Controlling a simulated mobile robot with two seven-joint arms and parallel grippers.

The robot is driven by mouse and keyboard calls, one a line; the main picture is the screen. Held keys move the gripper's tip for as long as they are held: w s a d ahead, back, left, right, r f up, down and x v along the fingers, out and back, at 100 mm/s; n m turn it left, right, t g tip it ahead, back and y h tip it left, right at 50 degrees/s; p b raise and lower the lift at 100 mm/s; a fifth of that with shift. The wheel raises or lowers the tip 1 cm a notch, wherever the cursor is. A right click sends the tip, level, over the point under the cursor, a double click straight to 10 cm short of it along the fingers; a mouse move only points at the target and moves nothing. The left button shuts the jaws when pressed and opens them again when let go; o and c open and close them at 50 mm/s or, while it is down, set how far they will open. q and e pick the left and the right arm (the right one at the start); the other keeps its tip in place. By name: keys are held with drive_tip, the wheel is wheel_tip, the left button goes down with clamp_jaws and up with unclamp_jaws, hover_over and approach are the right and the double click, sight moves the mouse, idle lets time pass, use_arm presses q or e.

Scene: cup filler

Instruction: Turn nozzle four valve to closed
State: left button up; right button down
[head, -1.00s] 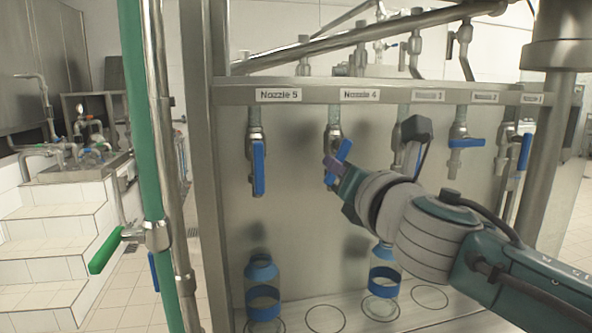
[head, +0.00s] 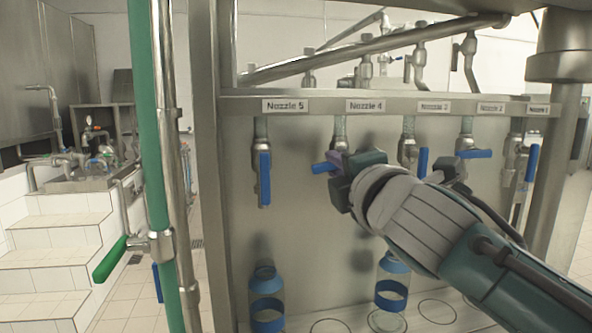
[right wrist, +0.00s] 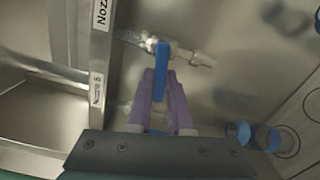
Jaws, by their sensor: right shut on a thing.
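The nozzle four valve (head: 340,143) hangs under the label "Nozzle 4" (head: 366,106). Its blue handle (head: 321,168) sticks out to the left, close to horizontal, and is partly hidden behind my gripper. My right gripper (head: 335,165) is shut on this handle. In the right wrist view the purple fingers (right wrist: 159,95) stand on both sides of the blue handle (right wrist: 174,97), and the metal valve body (right wrist: 185,54) lies just beyond the fingertips. My left gripper is not in view.
Nozzle five's blue handle (head: 264,178) hangs vertical to the left. Nozzle three's handle (head: 422,162) is upright, partly behind my arm; nozzle two's handle (head: 475,153) is horizontal. Bottles with blue bands stand below nozzle five (head: 267,297) and nozzle three (head: 391,278). A green pipe (head: 149,120) stands left.

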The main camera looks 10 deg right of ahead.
drive_tip(key=shift+r+m, duration=0.3)
drive_tip(key=shift+m, duration=0.8)
drive_tip(key=c, duration=0.8)
unclamp_jaws()
drive_tip(key=shift+s, duration=0.15)
drive_tip(key=shift+s+d, duration=0.1)
drive_tip(key=shift+s, duration=4.75)
